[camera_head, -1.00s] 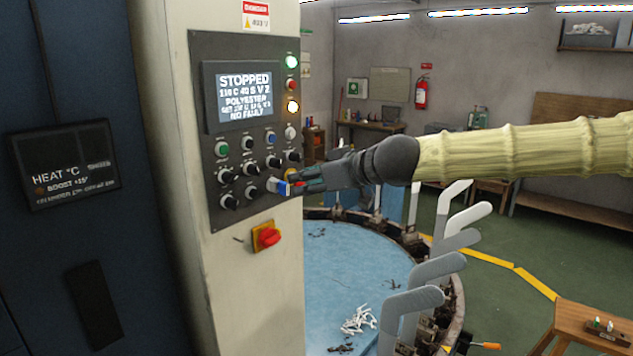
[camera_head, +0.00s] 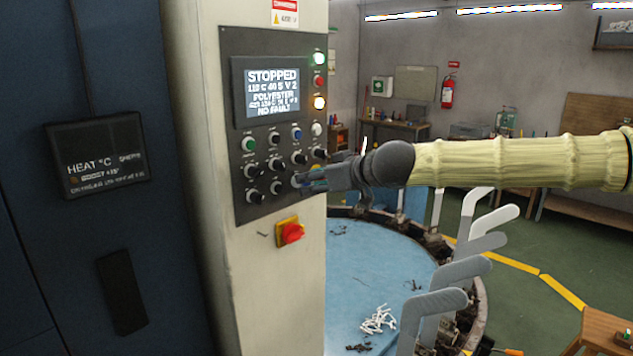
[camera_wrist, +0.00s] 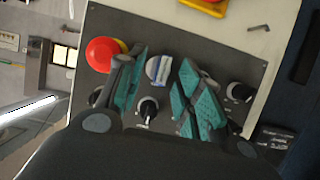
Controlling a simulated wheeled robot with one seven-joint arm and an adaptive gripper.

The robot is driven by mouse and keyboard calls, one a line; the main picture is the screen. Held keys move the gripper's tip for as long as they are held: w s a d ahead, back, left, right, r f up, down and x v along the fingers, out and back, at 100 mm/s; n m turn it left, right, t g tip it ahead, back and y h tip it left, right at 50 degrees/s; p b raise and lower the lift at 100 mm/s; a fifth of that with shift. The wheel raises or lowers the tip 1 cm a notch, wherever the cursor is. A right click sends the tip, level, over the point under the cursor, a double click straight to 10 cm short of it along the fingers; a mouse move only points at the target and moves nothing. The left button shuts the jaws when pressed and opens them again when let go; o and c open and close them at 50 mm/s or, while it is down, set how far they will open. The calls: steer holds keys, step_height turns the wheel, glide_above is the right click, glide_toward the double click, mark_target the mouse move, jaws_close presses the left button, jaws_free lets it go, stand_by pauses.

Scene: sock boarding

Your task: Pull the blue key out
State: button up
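The blue key (camera_wrist: 159,70) shows in the wrist view as a blue-and-white piece on the control panel (camera_wrist: 215,50). My gripper (camera_wrist: 164,80) is open, with one teal finger pad to the left of the key and one to the right. Gaps show between the key and both pads, so it is not gripped. In the head view my gripper (camera_head: 308,181) is at the panel's lower right part, and its fingers mostly hide the key there.
A red mushroom button (camera_wrist: 102,54) on a yellow collar sits close beside the left finger. Black knobs (camera_wrist: 147,107) surround the fingers. Below the panel is a red-and-yellow switch (camera_head: 290,233). A round blue table (camera_head: 360,270) with grey sock forms (camera_head: 432,302) stands to the right.

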jaws_close()
steer(key=shift+s+d, duration=0.2)
steer(key=shift+s+d+p, duration=0.2)
steer(key=shift+d+p, duration=0.05)
steer(key=shift+p, duration=0.05)
steer(key=shift+s+d+p, duration=0.75)
steer(key=shift+s+d, duration=0.45)
steer(key=shift+s, duration=0.05)
stand_by(0.9)
